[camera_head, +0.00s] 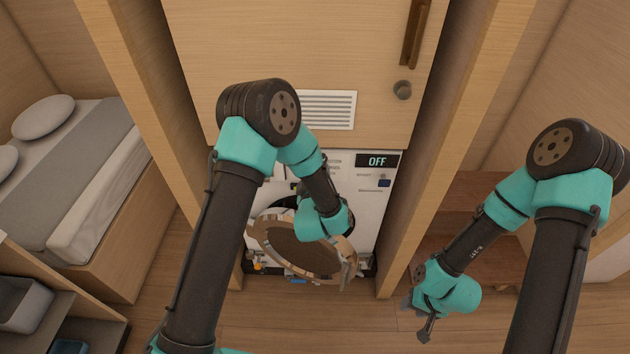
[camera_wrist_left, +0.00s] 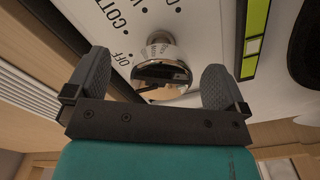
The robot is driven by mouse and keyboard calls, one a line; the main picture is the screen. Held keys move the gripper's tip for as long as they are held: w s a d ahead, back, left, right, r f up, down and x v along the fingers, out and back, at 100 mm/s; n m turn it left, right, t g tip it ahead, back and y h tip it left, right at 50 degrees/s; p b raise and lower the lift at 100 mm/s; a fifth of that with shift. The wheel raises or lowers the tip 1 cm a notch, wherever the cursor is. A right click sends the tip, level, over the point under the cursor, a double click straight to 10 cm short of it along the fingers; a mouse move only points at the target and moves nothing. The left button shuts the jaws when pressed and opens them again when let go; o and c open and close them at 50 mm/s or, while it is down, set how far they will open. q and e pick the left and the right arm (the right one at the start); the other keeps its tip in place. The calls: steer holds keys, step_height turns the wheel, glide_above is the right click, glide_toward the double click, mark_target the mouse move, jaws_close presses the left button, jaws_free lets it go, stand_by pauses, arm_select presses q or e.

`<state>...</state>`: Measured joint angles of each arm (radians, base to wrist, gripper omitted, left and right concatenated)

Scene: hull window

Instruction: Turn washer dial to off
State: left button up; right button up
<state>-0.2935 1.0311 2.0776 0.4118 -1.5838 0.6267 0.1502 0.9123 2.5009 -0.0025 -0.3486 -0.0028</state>
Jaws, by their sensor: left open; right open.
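The white washer (camera_head: 369,218) stands under the wooden cabinet, and its small black display (camera_head: 377,161) reads OFF. The shiny round dial (camera_wrist_left: 162,72) shows in the left wrist view, with printed labels around it, including OFF (camera_wrist_left: 124,60). My left gripper (camera_wrist_left: 155,82) is open, with one finger on each side of the dial; I cannot tell whether they touch it. In the head view my left arm hides the dial and these fingers. My right gripper (camera_head: 425,325) is open and empty, low over the floor at the right, apart from the washer.
The washer's round door (camera_head: 290,252) hangs open below my left wrist. A cabinet door with a white vent (camera_head: 326,110) and a knob (camera_head: 402,90) is above. Wooden posts flank the washer. A bed (camera_head: 75,190) is at the left, and wooden steps (camera_head: 480,215) are at the right.

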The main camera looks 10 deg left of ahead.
arm_select(q)
steer(key=s, duration=0.5)
steer(key=shift+d, duration=0.3)
stand_by(0.4)
